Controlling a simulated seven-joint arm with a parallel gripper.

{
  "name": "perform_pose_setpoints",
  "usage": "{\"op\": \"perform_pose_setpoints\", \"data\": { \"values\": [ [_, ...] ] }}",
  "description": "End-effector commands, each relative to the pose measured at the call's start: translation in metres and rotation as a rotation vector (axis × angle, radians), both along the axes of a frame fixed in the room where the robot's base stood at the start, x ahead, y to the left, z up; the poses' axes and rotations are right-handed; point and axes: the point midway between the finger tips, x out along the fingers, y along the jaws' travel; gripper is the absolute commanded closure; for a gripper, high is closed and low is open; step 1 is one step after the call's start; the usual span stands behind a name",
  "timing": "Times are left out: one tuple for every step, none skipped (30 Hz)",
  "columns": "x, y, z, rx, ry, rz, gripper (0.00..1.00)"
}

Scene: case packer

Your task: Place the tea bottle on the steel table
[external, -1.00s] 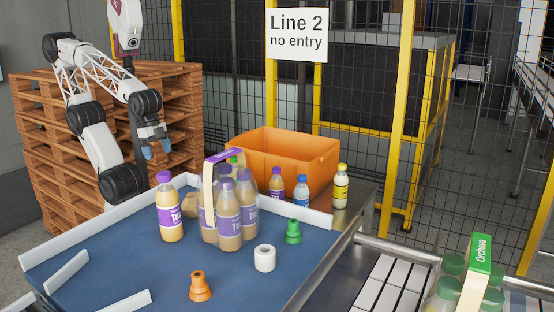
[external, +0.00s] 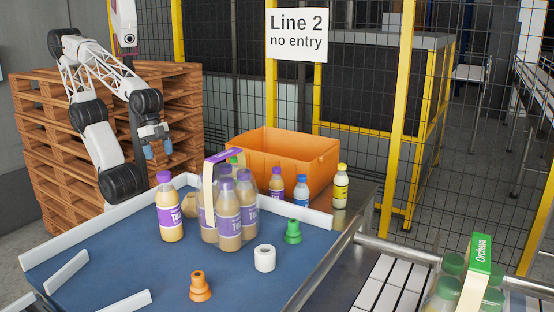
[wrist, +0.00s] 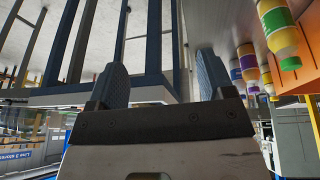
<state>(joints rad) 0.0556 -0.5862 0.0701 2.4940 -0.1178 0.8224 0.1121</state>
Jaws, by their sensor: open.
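My gripper (external: 158,148) hangs in front of the pallet stack, high above the left back of the blue surface, open and empty; its two fingers (wrist: 157,80) also show in the wrist view. No bottle carries a readable tea label. A single purple-capped bottle (external: 170,210) stands on the blue surface, below and right of my gripper. By the orange crate stand a small purple-labelled bottle (external: 277,183), a blue-labelled bottle (external: 301,191) and a yellow-labelled bottle (external: 341,189). The steel table (external: 352,212) shows around these bottles. A green-capped bottle (wrist: 279,28) shows in the wrist view.
A pack of purple-capped bottles (external: 229,222) stands mid-surface. White rails edge the blue surface (external: 120,262). The orange crate (external: 290,155) stands behind; a green-capped pack (external: 470,285) is front right.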

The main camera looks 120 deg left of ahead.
Motion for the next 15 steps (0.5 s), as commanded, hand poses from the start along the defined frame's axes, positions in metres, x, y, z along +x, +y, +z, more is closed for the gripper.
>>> {"op": "perform_pose_setpoints", "data": {
  "values": [
    [0.014,-0.011,0.006,-0.020,-0.033,-0.026,0.25],
    [0.023,-0.017,0.009,-0.034,-0.055,-0.040,0.25],
    [0.036,-0.027,0.014,-0.052,-0.089,-0.061,0.25],
    [0.046,-0.034,0.018,-0.066,-0.116,-0.077,0.25],
    [0.056,-0.042,0.022,-0.079,-0.143,-0.091,0.25],
    [0.068,-0.052,0.028,-0.096,-0.180,-0.110,0.25],
    [0.079,-0.060,0.033,-0.108,-0.209,-0.122,0.25],
    [0.089,-0.068,0.037,-0.120,-0.238,-0.134,0.25],
    [0.101,-0.078,0.043,-0.134,-0.274,-0.148,0.25],
    [0.111,-0.086,0.048,-0.143,-0.302,-0.157,0.25],
    [0.120,-0.093,0.053,-0.154,-0.331,-0.165,0.25],
    [0.132,-0.103,0.058,-0.164,-0.366,-0.173,0.25],
    [0.141,-0.111,0.063,-0.171,-0.394,-0.179,0.25],
    [0.150,-0.119,0.067,-0.178,-0.420,-0.183,0.25],
    [0.162,-0.128,0.072,-0.185,-0.455,-0.187,0.25]
  ]
}}
